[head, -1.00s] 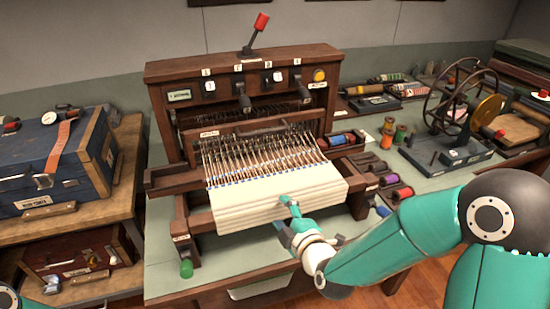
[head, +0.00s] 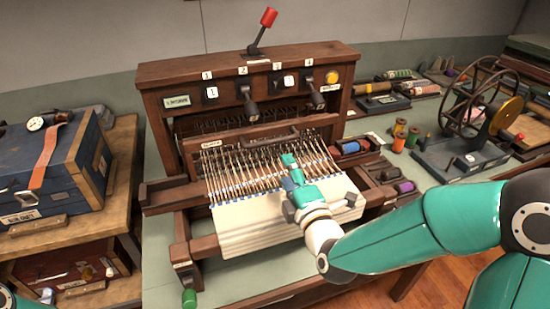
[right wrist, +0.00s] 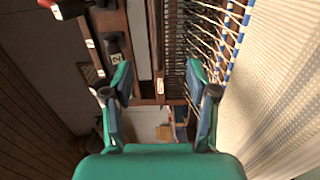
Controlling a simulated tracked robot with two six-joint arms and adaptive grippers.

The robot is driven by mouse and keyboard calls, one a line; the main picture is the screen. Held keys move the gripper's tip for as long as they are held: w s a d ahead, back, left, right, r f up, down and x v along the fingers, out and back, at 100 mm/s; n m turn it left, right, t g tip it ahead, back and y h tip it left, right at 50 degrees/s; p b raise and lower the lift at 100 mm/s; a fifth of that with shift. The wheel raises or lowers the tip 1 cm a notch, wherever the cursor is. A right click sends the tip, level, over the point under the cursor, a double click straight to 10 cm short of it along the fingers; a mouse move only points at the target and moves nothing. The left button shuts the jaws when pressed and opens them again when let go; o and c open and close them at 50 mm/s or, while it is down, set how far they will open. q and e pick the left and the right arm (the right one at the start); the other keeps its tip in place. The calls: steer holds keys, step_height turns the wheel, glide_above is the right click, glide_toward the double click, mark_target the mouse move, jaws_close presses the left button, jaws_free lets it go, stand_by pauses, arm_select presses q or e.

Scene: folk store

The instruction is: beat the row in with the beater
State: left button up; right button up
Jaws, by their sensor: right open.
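The wooden loom stands on the bench in the head view. Its beater (head: 232,146) is a wooden bar with a dark handle (head: 268,139) on top, behind the warp threads (head: 235,175). A small label on the beater frame also shows in the right wrist view (right wrist: 160,82). The cream cloth (head: 250,232), with blue marks along its upper edge, hangs at the front. My right gripper (head: 290,168) is open and empty, over the warp just in front of the beater handle; its spread fingers show in the right wrist view (right wrist: 159,72). My left gripper is out of sight.
A red-knobbed lever (head: 262,30) tops the loom, with several dark levers (head: 250,105) on its front panel. Thread spools (head: 350,148) and a wheeled winder (head: 470,155) stand to the right. A blue chest (head: 50,175) stands left.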

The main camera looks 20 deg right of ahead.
mark_target(271, 144)
steer(key=w+p, duration=0.1)
steer(key=w, duration=0.8)
steer(key=shift+w+a, duration=0.3)
steer(key=shift+w, duration=0.05)
steer(key=shift+r, duration=0.1)
jaws_close()
stand_by(0.4)
